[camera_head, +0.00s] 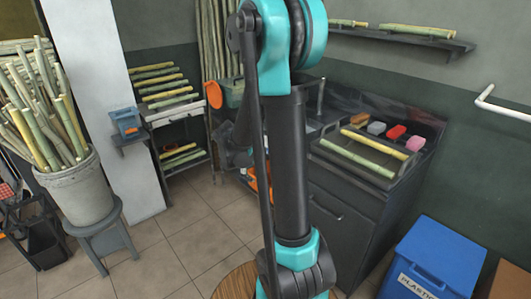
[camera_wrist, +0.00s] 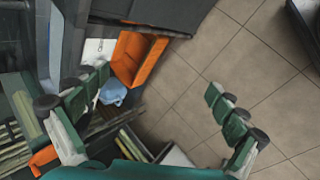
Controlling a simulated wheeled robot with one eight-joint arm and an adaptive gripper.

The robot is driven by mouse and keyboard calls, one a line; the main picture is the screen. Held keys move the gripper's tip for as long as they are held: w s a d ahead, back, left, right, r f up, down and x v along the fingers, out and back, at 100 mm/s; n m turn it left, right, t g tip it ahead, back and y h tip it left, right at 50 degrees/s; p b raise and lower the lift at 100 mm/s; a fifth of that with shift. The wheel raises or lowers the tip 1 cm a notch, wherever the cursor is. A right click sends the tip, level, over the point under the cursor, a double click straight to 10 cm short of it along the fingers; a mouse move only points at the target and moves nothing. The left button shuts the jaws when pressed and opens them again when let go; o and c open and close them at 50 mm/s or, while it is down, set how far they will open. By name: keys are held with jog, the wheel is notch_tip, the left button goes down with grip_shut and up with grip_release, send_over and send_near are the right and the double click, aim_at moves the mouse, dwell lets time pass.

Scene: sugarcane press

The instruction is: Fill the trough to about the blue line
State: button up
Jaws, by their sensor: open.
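My gripper (camera_wrist: 156,82) shows in the wrist view with its two green-padded fingers wide apart and nothing between them. It points down toward the floor beside dark machinery. An orange open-topped box (camera_wrist: 137,58) lies beyond the left finger, with a light blue crumpled thing (camera_wrist: 113,92) beside it. I cannot tell whether this box is the trough. No blue line can be made out in either view. In the head view my arm covers the middle, and my gripper is not seen there. Cane stalks (camera_head: 358,152) lie on a tray on the dark counter.
A bucket (camera_head: 75,190) full of cane stands on a stool at left. A rack (camera_head: 178,115) holds more cane. Sponges (camera_head: 396,132) lie on the counter's back edge. A blue plastic bin (camera_head: 435,262) stands at right. Tiled floor (camera_head: 150,255) is clear at front left.

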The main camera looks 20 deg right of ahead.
jog(key=w+f+n+t+h, duration=0.1)
jog(key=w+f+n+h, duration=0.5)
jog(key=w, duration=0.6)
jog(key=w+f+n+t+h, duration=0.1)
jog(key=w+f+n+h, duration=0.45)
jog(key=w+f, duration=0.5)
jog(key=shift+n+y, duration=0.25)
jog(key=shift+y, duration=0.1)
jog(key=x, duration=0.5)
jog(key=w+r+x, duration=0.1)
jog(key=x, duration=0.5)
jog(key=r+x, duration=0.1)
jog(key=x, duration=0.5)
jog(key=shift+w+a, duration=0.2)
jog(key=shift+w, duration=0.05)
jog(key=c, duration=1.1)
